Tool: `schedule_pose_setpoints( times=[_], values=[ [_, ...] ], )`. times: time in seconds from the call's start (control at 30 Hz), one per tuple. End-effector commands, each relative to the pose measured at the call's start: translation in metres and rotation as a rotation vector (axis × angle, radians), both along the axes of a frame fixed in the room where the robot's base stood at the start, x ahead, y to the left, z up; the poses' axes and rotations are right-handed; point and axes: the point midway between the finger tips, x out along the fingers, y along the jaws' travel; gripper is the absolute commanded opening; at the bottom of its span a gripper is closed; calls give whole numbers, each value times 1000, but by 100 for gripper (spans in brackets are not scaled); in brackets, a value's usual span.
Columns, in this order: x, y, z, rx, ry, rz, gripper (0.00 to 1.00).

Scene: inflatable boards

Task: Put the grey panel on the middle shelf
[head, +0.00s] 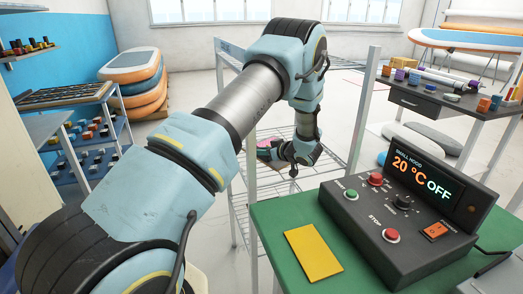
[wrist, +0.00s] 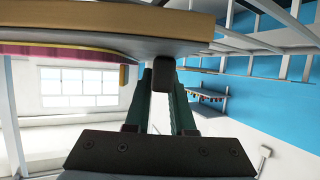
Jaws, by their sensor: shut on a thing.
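The grey panel (wrist: 140,46) shows in the wrist view as a flat grey face at my fingertips, with a tan edge above it. My gripper (wrist: 161,76) is shut on it. In the head view my gripper (head: 296,160) is at the wire rack, over the wire shelf (head: 325,165) at mid height, which I take as the middle shelf. A small pink and grey patch shows beside the gripper there. Most of the panel is hidden in the head view, and I cannot tell whether it touches the wires.
Rack posts (head: 364,110) stand close around my gripper. In front of the rack, a green table (head: 270,235) bears a yellow panel (head: 314,252) and a black control box (head: 400,215). A dark workbench (head: 440,105) stands at right; stacked boards (head: 130,65) lie at back left.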

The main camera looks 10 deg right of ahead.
Motion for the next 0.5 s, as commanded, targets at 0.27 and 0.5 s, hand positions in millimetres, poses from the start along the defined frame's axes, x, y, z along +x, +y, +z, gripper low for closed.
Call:
schedule_pose_setpoints(
  times=[0.27,0.5],
  values=[
    [0,0,-2,-1,-2,1,27],
    [0,0,-2,0,-1,0,52]
  ],
)
